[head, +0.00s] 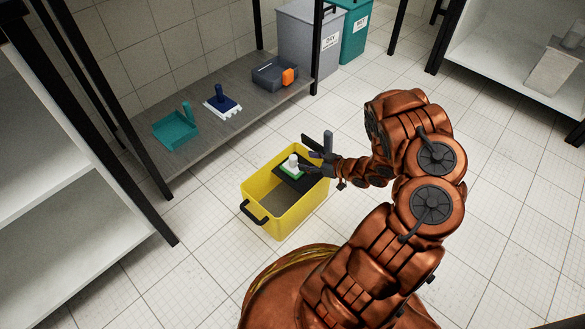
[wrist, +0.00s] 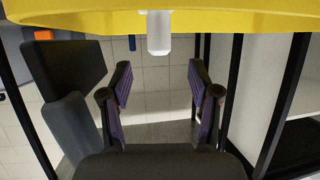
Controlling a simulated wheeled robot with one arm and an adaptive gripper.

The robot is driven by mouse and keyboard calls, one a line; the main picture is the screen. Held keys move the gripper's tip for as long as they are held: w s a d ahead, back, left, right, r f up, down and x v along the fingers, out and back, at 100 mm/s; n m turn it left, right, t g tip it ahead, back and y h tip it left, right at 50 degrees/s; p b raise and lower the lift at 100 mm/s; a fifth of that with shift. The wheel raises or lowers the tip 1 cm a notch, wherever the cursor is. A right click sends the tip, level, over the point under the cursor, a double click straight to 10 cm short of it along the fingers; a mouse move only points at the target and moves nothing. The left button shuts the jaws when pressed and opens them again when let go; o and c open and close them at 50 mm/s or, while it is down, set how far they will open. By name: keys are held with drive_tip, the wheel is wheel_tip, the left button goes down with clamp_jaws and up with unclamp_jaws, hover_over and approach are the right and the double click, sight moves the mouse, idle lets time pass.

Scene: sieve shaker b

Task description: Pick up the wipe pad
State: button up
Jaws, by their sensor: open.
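The wipe pad (head: 292,169) looks like a small green-and-white pad with a white knob. In the head view it sits on a dark surface in the yellow tub (head: 262,220). My gripper (head: 315,154) is at the tub's far right side, close to the pad. In the wrist view my gripper (wrist: 160,88) has its fingers spread with nothing between them. A white knob (wrist: 159,33), apparently the pad's, shows at the top beside the yellow tub (wrist: 80,18), beyond the fingers. The pad's base is hidden there.
The tub stands on the tiled floor, with a black handle (head: 254,212). A low grey shelf (head: 205,140) behind holds a teal dustpan (head: 174,131), a blue brush (head: 221,99) and a grey-and-orange box (head: 272,73). White shelving flanks both sides. Floor right of my arm is clear.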

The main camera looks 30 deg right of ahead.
sight(293, 163)
drive_tip(key=shift+f+b+x, duration=0.15)
drive_tip(key=shift+b+x, duration=0.35)
drive_tip(key=shift+x, duration=0.85)
drive_tip(key=shift+f+b+x, duration=0.15)
drive_tip(key=shift+b+x, duration=0.35)
drive_tip(key=shift+x, duration=0.85)
drive_tip(key=shift+s, duration=0.1)
clamp_jaws()
